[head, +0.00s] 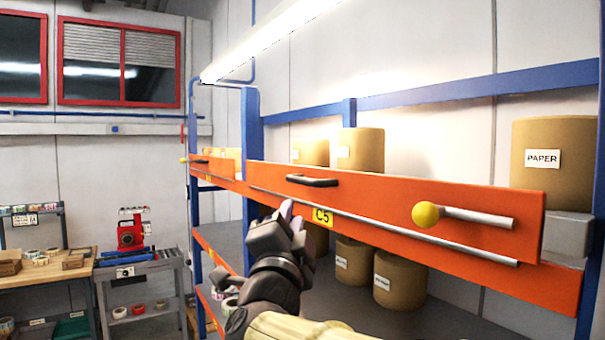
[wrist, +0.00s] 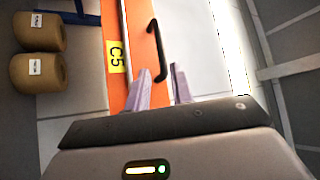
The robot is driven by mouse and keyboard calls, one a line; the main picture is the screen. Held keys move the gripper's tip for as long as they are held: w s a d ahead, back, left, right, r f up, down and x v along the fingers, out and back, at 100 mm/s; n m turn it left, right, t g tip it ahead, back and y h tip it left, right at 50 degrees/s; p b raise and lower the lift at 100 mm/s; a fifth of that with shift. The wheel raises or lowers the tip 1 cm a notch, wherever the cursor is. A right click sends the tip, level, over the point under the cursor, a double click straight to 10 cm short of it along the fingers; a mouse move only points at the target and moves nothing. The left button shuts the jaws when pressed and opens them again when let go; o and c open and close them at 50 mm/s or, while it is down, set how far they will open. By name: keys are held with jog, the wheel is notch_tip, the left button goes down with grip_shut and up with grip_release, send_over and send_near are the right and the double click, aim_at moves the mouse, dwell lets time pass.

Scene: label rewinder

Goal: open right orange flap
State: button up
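The right orange flap (head: 375,198) is a long panel standing upright along the front of the rack. It has a black bar handle (head: 312,181) near its left end and a yellow knob (head: 425,214) on a grey rod at its right. My gripper (head: 287,210) is in front of the rack, below and left of the handle in the head view. In the wrist view my gripper (wrist: 160,70) is open, its two fingers apart. The handle (wrist: 157,50) appears ahead, in line with the gap between them. I see no clear contact; the exact distance is hard to tell.
A shorter orange flap (head: 213,167) is at the left. Brown paper rolls (head: 360,150) stand behind the flap, others (head: 396,278) on the shelf below. A blue rack post (head: 252,125) rises left of the flap. A grey cart (head: 143,285) and workbench (head: 45,270) are far left.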

aim_at(301, 181)
jog(key=p+x, duration=0.7)
jog(key=x, duration=0.6)
jog(key=shift+r, duration=0.1)
jog(key=shift+w, duration=0.1)
jog(key=shift+c, duration=0.2)
grip_shut()
